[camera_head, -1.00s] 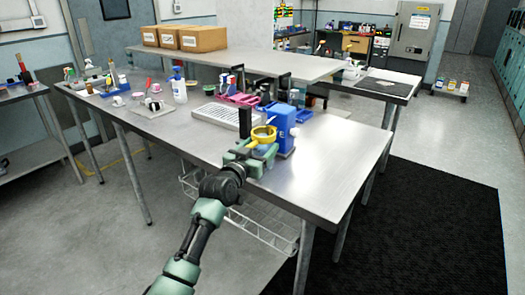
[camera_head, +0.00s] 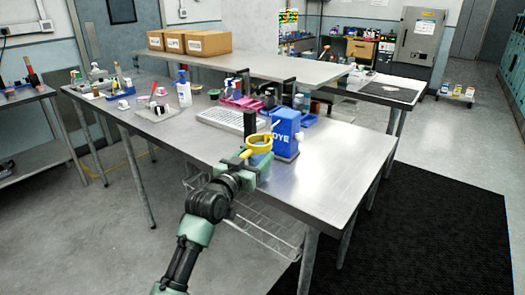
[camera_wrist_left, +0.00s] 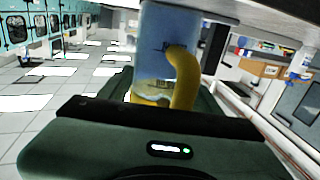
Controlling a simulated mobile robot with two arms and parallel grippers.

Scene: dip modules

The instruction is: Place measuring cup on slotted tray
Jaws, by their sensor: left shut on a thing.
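The measuring cup (camera_head: 259,142) has a yellow rim and sits at my left gripper (camera_head: 257,158), near the table's front edge. In the left wrist view, the measuring cup (camera_wrist_left: 165,50) shows a clear bluish body with dark markings and a yellow handle. My left gripper (camera_wrist_left: 150,110) is shut on it; the exact finger contact is hard to see. The pale slotted tray (camera_head: 222,119) lies flat on the table, behind and to the left of the cup. My right gripper is not in view.
A blue dye dispenser (camera_head: 286,135) stands just right of the cup. A dark upright post (camera_head: 250,122) rises behind the cup. Pink and blue bins (camera_head: 240,102) lie behind the tray. The metal table (camera_head: 345,150) is clear at right. A raised shelf (camera_head: 270,67) runs along the back.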

